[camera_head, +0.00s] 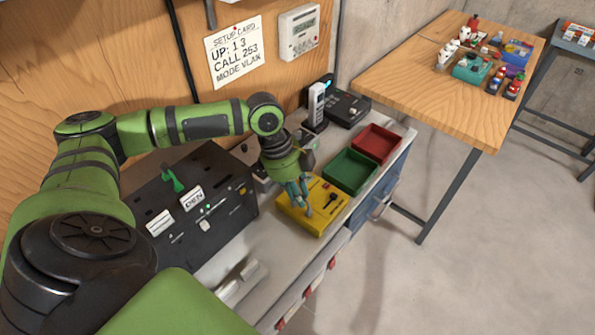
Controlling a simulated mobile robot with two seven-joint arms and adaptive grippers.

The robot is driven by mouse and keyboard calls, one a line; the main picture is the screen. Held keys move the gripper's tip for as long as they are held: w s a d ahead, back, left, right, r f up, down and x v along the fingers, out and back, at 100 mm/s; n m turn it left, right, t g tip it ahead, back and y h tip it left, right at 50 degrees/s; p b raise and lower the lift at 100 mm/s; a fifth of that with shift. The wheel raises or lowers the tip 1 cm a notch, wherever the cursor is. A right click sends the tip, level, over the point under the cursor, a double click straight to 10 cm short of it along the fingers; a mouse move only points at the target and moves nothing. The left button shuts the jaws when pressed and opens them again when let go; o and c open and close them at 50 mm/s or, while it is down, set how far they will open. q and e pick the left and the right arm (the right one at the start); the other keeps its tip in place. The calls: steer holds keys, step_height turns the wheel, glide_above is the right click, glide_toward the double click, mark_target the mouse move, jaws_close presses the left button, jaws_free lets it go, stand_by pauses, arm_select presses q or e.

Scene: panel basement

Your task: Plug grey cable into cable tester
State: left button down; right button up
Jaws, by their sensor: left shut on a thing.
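The rest of the cable cannot be made out. My right gripper is not in view.
A green tray (352,171) and a red tray (376,143) stand right behind the tester. A black panel unit (190,205) is on the left. A phone (316,105) stands at the back. A wooden table (430,95) with small items is at the right.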

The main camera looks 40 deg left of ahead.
arm_select(q)
steer(key=shift+f+p, duration=0.15)
steer(key=shift+p, duration=0.15)
stand_by(0.5)
steer(key=c, duration=1)
jaws_free()
steer(key=o, duration=0.4)
steer(key=shift+c, duration=0.2)
steer(key=shift+r+p, duration=0.9)
steer(key=shift+r, duration=2.8)
